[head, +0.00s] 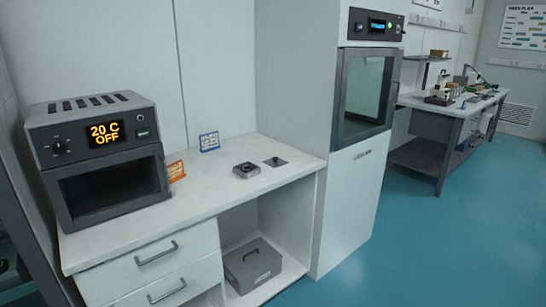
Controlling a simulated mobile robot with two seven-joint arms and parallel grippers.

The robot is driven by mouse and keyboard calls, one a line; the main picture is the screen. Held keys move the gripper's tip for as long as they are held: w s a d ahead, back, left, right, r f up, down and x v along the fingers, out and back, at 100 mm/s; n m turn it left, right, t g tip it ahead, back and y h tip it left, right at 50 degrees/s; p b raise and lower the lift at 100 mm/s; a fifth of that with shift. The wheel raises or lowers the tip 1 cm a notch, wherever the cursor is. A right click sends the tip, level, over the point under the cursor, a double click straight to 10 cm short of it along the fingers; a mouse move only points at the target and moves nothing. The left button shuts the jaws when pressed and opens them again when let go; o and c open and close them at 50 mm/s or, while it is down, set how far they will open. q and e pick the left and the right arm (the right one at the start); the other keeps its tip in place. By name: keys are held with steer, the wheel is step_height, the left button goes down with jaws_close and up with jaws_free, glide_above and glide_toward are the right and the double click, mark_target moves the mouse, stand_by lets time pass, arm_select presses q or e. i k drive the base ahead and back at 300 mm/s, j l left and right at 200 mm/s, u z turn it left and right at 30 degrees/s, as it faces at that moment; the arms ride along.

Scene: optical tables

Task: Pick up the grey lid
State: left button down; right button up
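A small flat grey square with a dark knob on top, which looks like the grey lid (275,162), lies on the white bench top toward its right end. Just left of it sits a small dark square block with a round centre (246,170); the two are apart. Neither of my grippers shows in the head view, and nothing is seen touching the lid.
A grey oven (100,152) reading 20 C OFF stands at the left of the white bench (205,192). A grey box (252,265) sits below. A tall cabinet (350,205) rises at right. The blue floor is clear.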

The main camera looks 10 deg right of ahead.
mark_target(275, 162)
steer(key=i+l+u, duration=0.15)
steer(key=i+l, duration=0.25)
steer(key=i+l+u, duration=0.1)
steer(key=i+l, duration=0.25)
steer(key=l, duration=0.25)
